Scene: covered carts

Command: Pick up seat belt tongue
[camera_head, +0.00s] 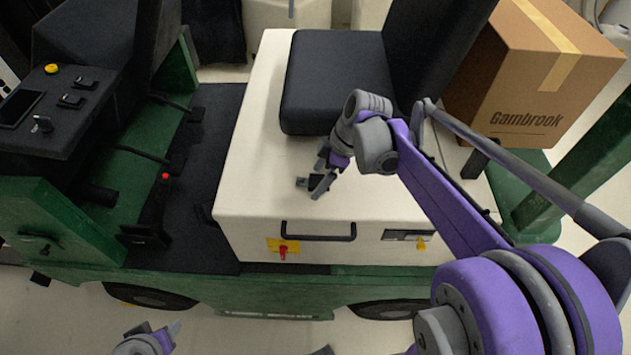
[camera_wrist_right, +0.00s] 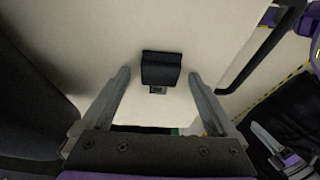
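The seat belt tongue (camera_wrist_right: 161,70), a black block with a small grey metal plate, shows in the right wrist view against the cream cart top. My right gripper (camera_wrist_right: 160,76) is open, with one finger on each side of the tongue and a visible gap to both. In the head view my right gripper (camera_head: 318,183) is low over the cream cover, in front of the black seat, and a small dark piece shows at its fingertips. Whether the fingers reach down to the tongue's level is unclear. My left gripper (camera_head: 165,335) is at the bottom left, below the cart, partly cut off.
The black seat (camera_head: 338,80) stands behind my right gripper. A black handle (camera_head: 318,238) and a red switch (camera_head: 283,250) are on the cover's front. A cardboard box (camera_head: 535,75) stands at the right. A dark control console (camera_head: 75,90) is at the left.

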